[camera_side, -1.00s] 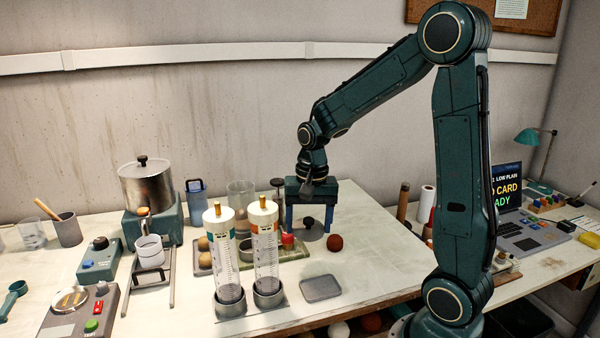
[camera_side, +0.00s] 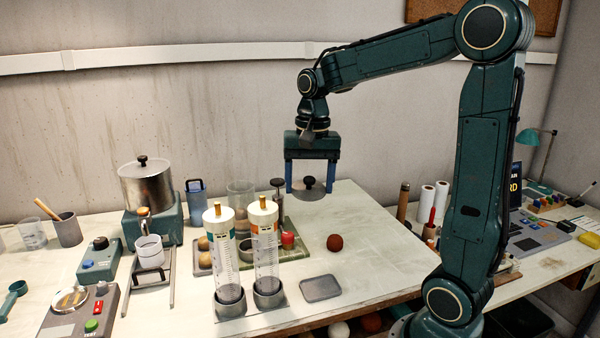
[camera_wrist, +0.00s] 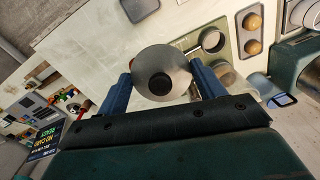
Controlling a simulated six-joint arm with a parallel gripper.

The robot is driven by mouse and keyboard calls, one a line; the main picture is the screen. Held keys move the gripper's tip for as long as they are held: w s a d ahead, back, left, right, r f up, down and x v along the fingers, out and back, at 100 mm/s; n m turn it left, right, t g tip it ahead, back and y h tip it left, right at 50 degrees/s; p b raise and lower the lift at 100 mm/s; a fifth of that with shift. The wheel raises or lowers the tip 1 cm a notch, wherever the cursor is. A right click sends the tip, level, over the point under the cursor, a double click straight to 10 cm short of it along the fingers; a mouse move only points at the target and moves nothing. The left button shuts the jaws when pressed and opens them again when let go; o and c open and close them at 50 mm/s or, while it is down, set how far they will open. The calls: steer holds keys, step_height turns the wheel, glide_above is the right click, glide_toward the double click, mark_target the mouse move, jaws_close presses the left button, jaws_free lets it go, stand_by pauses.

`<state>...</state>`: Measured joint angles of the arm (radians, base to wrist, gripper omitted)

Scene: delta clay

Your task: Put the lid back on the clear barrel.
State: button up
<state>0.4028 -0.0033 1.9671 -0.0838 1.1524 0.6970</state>
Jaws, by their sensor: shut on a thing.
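The lid (camera_side: 309,195) is a grey disc with a black knob. My gripper (camera_side: 310,188) is shut on it, one blue finger at each side of the disc, and holds it above the bench. In the wrist view the lid (camera_wrist: 174,65) sits between the fingertips, knob facing the camera. An open-topped clear barrel (camera_side: 240,190) stands on the bench left of my gripper, behind two tall clear cylinders. Its lower part is partly hidden by them. In the wrist view a translucent round thing by the right finger may be the barrel; I cannot tell.
The two tall cylinders (camera_side: 265,245) with white caps stand in grey cups. A dark plunger-like tool (camera_side: 278,195) stands between the barrel and my gripper. A brown ball (camera_side: 334,242) and a grey tray (camera_side: 320,288) lie in front.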

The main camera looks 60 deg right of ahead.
steer(key=shift+w, duration=0.1)
stand_by(0.3)
steer(key=shift+w+d+r+m, duration=0.1)
steer(key=shift+w+m, duration=0.15)
steer(key=shift+w, duration=0.15)
steer(key=shift+w+d+r+m, duration=0.1)
steer(key=shift+w+m, duration=0.15)
steer(key=shift+w, duration=0.15)
steer(key=w+d+m, duration=0.2)
steer(key=w+m, duration=0.6)
steer(key=w, duration=0.2)
steer(key=w+d+r+m+t, duration=0.1)
steer(key=w+m, duration=0.7)
steer(key=w, duration=0.2)
steer(key=shift+d+r+m+y, duration=0.25)
steer(key=shift+d+m+y, duration=0.15)
steer(key=shift+f, duration=0.25)
steer(key=shift+f, duration=2.95)
steer(key=shift+f, duration=0.2)
steer(key=o, duration=1.1)
